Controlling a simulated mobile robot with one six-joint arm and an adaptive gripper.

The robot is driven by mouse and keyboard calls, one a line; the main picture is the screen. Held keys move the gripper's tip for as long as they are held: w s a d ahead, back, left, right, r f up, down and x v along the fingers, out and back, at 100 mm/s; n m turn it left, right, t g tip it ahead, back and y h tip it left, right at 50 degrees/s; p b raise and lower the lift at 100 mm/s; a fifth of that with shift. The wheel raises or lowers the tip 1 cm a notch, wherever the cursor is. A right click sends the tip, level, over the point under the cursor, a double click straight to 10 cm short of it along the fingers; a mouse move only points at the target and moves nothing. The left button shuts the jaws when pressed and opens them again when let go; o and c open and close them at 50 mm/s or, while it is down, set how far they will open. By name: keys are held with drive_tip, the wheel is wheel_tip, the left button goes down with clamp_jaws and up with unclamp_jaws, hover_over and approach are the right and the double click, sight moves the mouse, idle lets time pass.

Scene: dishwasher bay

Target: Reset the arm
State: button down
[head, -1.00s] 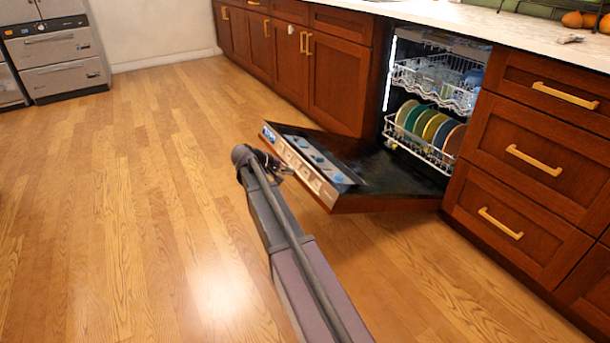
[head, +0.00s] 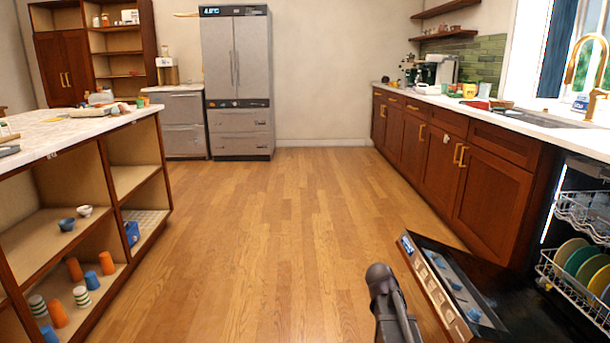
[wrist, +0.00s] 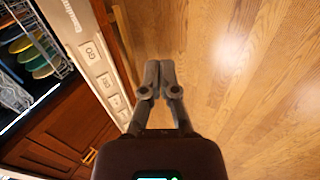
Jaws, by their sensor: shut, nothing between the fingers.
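My gripper (wrist: 160,72) shows in the wrist view with its two fingers together and nothing between them. It hangs above bare wooden floor, beside the edge of the open dishwasher door (wrist: 98,62). In the head view my arm rises from the bottom edge, left of the dishwasher door (head: 440,285); the fingers cannot be made out there. No gap or contact between gripper and door can be judged for certain, but they look apart in the wrist view.
The dishwasher's lower rack (head: 568,292) holds several coloured plates. Cabinets (head: 485,185) line the right side. A shelved island (head: 95,215) with cups and bowls stands on the left. A fridge (head: 237,85) is at the back. Wide free floor (head: 270,230) lies between.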

drive_tip(key=s+a+r+y+p, duration=0.3)
drive_tip(key=s+a+p, duration=0.1)
drive_tip(key=s+a, duration=0.25)
drive_tip(key=s+a+r+y+p, duration=0.3)
drive_tip(key=s+a, duration=0.2)
drive_tip(key=s, duration=0.2)
wheel_tip(320, 180, up, 37)
drive_tip(key=p, duration=3.7)
drive_tip(key=shift+s, duration=0.1)
